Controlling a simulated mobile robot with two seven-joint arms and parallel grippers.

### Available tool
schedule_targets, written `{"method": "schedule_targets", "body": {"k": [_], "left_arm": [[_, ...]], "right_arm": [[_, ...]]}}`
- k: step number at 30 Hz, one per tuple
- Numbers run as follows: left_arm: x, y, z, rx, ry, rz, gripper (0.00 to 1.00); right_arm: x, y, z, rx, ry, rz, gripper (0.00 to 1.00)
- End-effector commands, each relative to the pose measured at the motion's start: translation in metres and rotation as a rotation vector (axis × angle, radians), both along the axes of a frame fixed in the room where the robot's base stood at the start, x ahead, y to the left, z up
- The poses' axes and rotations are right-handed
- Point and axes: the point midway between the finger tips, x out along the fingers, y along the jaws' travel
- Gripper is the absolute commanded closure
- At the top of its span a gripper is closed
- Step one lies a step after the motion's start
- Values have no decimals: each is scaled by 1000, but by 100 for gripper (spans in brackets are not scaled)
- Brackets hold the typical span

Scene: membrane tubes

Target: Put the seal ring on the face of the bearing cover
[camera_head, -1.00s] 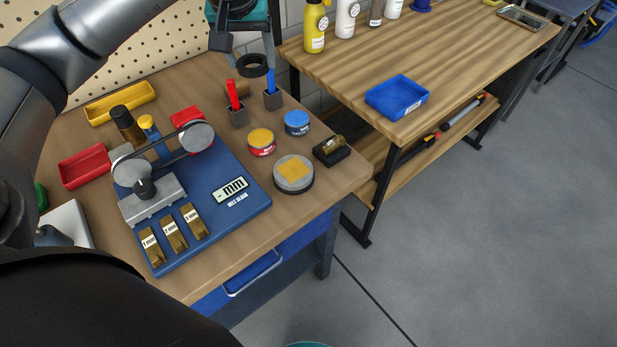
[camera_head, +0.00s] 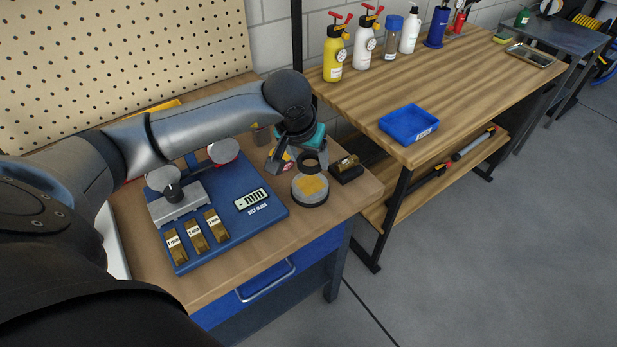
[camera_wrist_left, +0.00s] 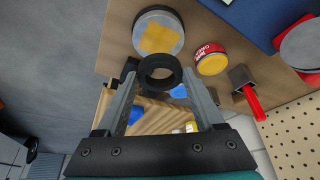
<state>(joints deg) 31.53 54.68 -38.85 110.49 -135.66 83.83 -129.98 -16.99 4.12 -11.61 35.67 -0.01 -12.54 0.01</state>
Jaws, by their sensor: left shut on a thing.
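The seal ring (camera_head: 323,161) is a thick black ring. My left gripper (camera_head: 304,160) is shut on it; in the wrist view the ring (camera_wrist_left: 160,86) sits between the two fingertips (camera_wrist_left: 160,78). The bearing cover (camera_head: 310,195) is a round grey disc with a dark base and a yellow patch on its face, lying on the bench. The cover (camera_wrist_left: 158,22) shows beyond the ring in the wrist view. The ring overlaps the cover's back edge in the head view and looks held above it, apart from it. My right gripper is out of view.
A small black block with a brass part (camera_head: 345,170) stands close right of the cover. A red-and-yellow tin (camera_wrist_left: 211,60) is beside it. The blue gauge base (camera_head: 238,225) lies to the left. The bench front edge is near the cover.

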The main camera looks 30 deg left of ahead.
Motion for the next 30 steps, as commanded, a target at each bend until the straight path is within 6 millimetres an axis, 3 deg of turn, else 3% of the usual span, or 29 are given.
{"method": "schedule_targets", "body": {"k": [8,15,27,28,30], "left_arm": [[0,0,-24,0,0,2,83],[0,0,-59,0,1,2,83],[0,1,-65,1,-2,0,83],[0,1,-65,1,-2,0,29],[0,1,-64,1,-1,0,21]], "right_arm": [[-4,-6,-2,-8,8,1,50],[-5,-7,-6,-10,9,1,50],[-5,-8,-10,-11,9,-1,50],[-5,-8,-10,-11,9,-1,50],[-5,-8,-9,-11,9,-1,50]]}}
